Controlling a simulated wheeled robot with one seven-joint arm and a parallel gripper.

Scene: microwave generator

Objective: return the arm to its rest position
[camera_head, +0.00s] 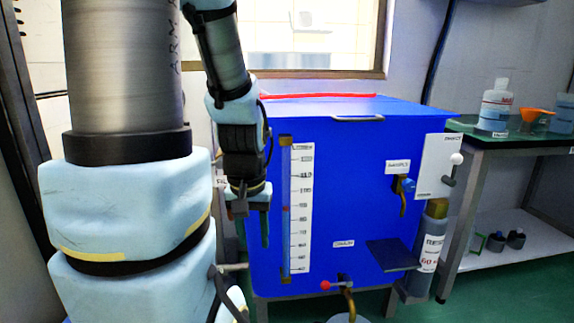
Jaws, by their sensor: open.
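My gripper (252,228) hangs at the end of my arm, pointing down, in front of the left part of a blue box-shaped tank (350,220). Its fingers are apart and nothing shows between them. My large pale-blue and metal arm links fill the left of the head view and hide part of what is behind them. I cannot tell the exact gap between the gripper and the tank's front face.
The tank bears a level gauge (298,210), a blue-handled tap (404,190), a red-handled valve (328,285) and a dark shelf (392,255). A grey cylinder (430,250) stands at its right. A green-topped bench (540,135) holds a white bottle (495,105) and orange funnel (536,120).

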